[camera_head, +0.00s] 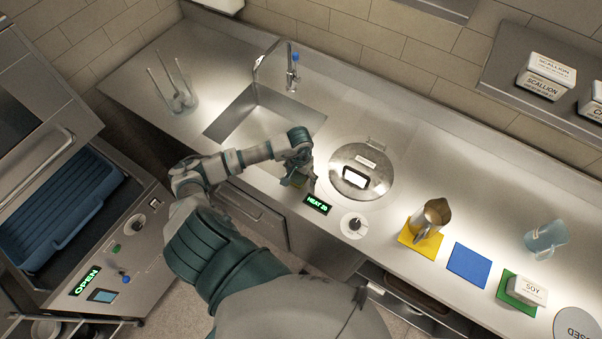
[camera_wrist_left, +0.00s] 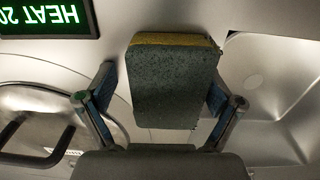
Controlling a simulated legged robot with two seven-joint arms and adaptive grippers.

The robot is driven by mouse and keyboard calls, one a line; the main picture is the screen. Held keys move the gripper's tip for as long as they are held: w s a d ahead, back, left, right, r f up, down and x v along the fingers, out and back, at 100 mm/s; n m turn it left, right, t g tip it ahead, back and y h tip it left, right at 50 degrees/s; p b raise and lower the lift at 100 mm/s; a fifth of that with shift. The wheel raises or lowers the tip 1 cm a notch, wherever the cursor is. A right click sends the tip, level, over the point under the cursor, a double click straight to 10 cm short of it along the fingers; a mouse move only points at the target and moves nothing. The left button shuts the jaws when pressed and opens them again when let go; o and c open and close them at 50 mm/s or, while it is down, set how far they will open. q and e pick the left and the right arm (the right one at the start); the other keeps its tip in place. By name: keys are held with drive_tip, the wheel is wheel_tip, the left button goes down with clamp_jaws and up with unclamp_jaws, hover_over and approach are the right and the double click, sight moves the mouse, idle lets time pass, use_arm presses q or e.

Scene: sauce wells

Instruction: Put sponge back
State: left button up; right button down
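The sponge (camera_wrist_left: 172,88) has a dark green scouring face and a yellow edge. In the left wrist view it lies between the fingers of my left gripper (camera_wrist_left: 160,92). A gap shows between the sponge and the left-hand finger; the right-hand finger is close against its side, and I cannot tell whether they touch. In the head view my left gripper (camera_head: 299,172) is low over the counter's front strip, between sink and round lid. My right gripper is not in view.
The sink (camera_head: 262,112) with its faucet (camera_head: 291,72) is behind the gripper. The lidded pot well (camera_head: 385,178), a HEAT display (camera_head: 317,204) and a knob (camera_head: 354,225) are right.

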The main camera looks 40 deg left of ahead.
use_arm(q)
drive_tip(key=shift+a, duration=0.4)
wheel_tip(320, 180, up, 2)
drive_tip(key=shift+w+r+p, duration=0.1)
drive_tip(key=shift+w+p, duration=0.05)
drive_tip(key=shift+p, duration=0.95)
wheel_tip(320, 180, up, 11)
drive_tip(key=b, duration=0.3)
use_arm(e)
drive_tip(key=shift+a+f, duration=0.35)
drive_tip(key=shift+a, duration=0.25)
use_arm(q)
drive_tip(key=shift+r, duration=0.1)
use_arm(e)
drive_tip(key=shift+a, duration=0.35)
